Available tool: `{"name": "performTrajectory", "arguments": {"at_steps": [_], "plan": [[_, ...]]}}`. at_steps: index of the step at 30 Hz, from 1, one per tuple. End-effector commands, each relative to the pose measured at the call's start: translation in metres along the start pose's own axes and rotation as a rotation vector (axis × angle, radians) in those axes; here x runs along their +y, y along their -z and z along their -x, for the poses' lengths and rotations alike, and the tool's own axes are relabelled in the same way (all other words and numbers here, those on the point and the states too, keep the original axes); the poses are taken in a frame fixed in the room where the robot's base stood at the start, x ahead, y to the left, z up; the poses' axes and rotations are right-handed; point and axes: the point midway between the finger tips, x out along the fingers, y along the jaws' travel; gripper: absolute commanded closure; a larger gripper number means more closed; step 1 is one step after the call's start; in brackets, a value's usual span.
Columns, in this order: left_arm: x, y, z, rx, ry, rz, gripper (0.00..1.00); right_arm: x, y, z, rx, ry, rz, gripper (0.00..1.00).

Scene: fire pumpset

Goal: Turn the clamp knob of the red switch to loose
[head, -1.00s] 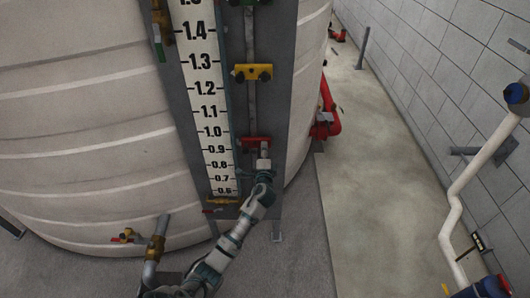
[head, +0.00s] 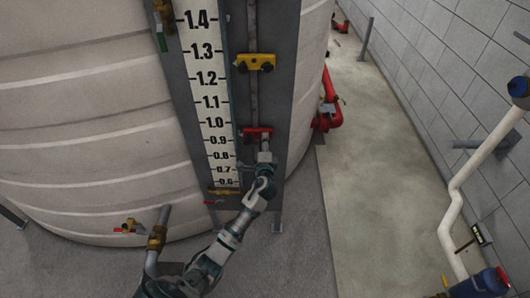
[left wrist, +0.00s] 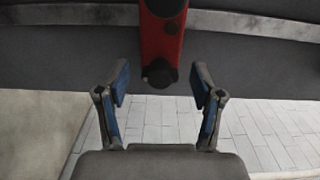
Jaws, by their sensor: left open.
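The red switch (head: 257,132) is mounted on the vertical rail beside the level scale in the head view. In the left wrist view the red switch (left wrist: 162,40) comes down from the top middle, with a dark round clamp knob (left wrist: 160,73) at its lower end. My left gripper (left wrist: 160,85) is open, with one blue-padded finger on each side of the knob and clear gaps to it. In the head view my left gripper (head: 265,150) is just below the red switch, and its fingers are small and partly hidden there. My right gripper is not seen.
A yellow switch (head: 254,62) sits higher on the same rail. The scale board (head: 212,100) stands left of the rail, against the large white tank (head: 80,110). A brass valve pipe (head: 157,238) stands lower left. The floor to the right (head: 370,200) is clear.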

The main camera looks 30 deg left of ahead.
Motion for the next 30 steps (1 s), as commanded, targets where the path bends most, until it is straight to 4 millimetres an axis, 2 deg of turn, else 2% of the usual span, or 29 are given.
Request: {"name": "performTrajectory", "arguments": {"at_steps": [9, 15, 20, 30], "plan": [[0.002, 0.000, 0.069, 0.002, -0.003, 0.002, 0.33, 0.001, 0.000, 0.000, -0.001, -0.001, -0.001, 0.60], [0.002, -0.001, 0.100, 0.000, -0.002, 0.001, 0.33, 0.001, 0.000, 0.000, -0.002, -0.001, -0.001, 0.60], [0.002, -0.002, 0.109, -0.001, -0.002, 0.002, 0.33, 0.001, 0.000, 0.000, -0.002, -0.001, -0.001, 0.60], [0.002, -0.001, 0.109, -0.001, -0.001, 0.001, 0.33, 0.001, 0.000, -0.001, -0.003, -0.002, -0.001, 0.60]]}}
